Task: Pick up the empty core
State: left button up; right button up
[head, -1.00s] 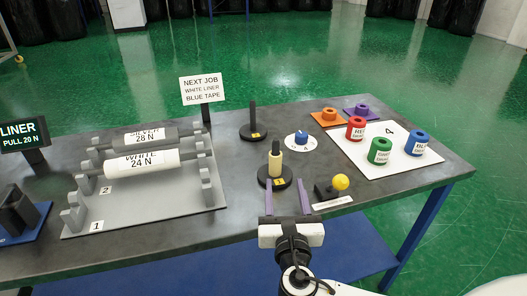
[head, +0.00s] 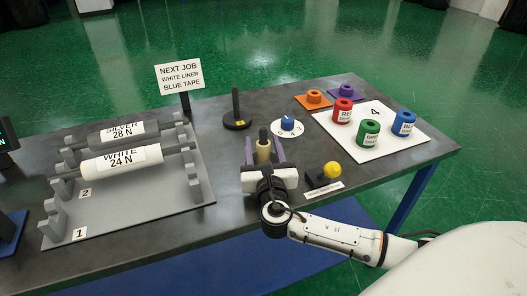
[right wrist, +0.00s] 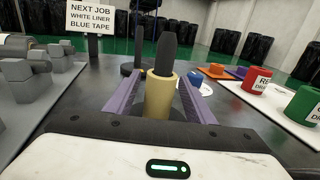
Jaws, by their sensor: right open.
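The empty core (head: 263,151) is a tan tube standing upright on a dark post with a round base. It also shows in the right wrist view (right wrist: 159,98), with the dark post tip (right wrist: 170,50) sticking out of its top. My right gripper (head: 264,152) is open, its purple fingers on either side of the core. In the right wrist view gaps show between the core and both fingers (right wrist: 160,100). The post's base is mostly hidden behind my gripper in the head view. My left gripper is not in view.
A second, bare post (head: 236,108) stands behind. A white dial with a blue knob (head: 287,122) and a yellow ball on a black block (head: 331,169) are to the right. Colored rolls stand on a white board (head: 385,150). A rack (head: 150,205) holds white and silver rolls at left.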

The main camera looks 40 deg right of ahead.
jog(key=shift+w+d, duration=0.25)
jog(key=shift+w, duration=0.3)
jog(key=c, duration=1.1)
jog(key=shift+c, duration=0.2)
